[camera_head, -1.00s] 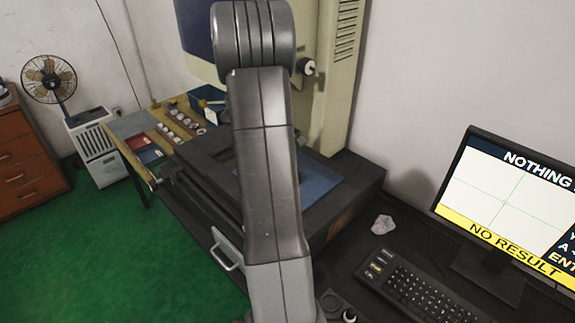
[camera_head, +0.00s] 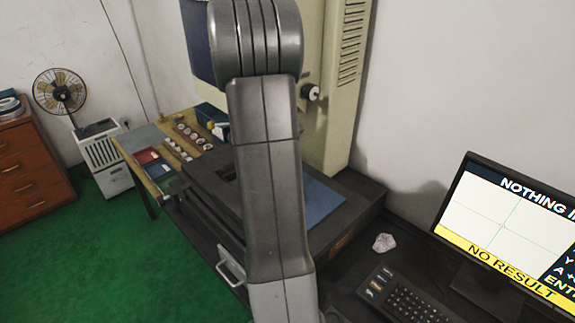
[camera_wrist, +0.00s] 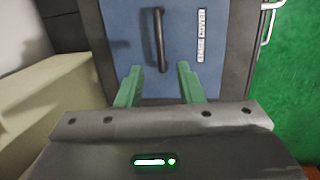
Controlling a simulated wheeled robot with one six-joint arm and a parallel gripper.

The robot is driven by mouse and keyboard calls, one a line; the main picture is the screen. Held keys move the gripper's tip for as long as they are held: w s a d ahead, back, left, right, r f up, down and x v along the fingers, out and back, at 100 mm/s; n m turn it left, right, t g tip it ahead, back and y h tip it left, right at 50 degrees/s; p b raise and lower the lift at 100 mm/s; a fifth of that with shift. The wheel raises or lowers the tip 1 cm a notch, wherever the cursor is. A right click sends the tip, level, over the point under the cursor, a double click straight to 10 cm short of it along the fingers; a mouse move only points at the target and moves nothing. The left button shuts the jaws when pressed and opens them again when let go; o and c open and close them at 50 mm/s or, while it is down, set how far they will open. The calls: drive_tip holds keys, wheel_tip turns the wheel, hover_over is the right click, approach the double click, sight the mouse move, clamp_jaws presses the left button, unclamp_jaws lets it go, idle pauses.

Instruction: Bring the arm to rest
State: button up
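My arm fills the middle of the head view and hides part of the machine behind it; my gripper is hidden in that view. In the wrist view my gripper (camera_wrist: 160,86) shows two green fingers set well apart, with nothing between them that I can see held. Beyond the fingers is a blue panel (camera_wrist: 126,42) with a dark bar handle (camera_wrist: 159,40) and a white label strip (camera_wrist: 201,35). I cannot tell how far the fingers are from the panel.
A dark machine bed with a blue plate (camera_head: 322,201) stands behind my arm. A monitor (camera_head: 478,214), a keyboard (camera_head: 402,299) and a crumpled paper (camera_head: 384,243) are at right. A bench with rings (camera_head: 190,133), a fan (camera_head: 60,92) and drawers (camera_head: 28,165) are at left. Green floor (camera_head: 120,260) is clear.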

drive_tip(key=shift+r, duration=0.25)
drive_tip(key=f+b, duration=0.1)
drive_tip(key=f, duration=0.3)
drive_tip(key=d+f+b, duration=0.1)
drive_tip(key=f+b, duration=0.1)
drive_tip(key=f, duration=0.2)
drive_tip(key=d+f+b, duration=0.1)
drive_tip(key=f+b, duration=0.1)
drive_tip(key=f, duration=0.2)
drive_tip(key=shift+w+f, duration=0.15)
drive_tip(key=shift+f, duration=0.1)
drive_tip(key=shift+r+p, duration=0.35)
drive_tip(key=shift+r, duration=0.3)
drive_tip(key=shift+r+p, duration=0.45)
drive_tip(key=shift+r, duration=0.25)
drive_tip(key=shift+f, duration=0.15)
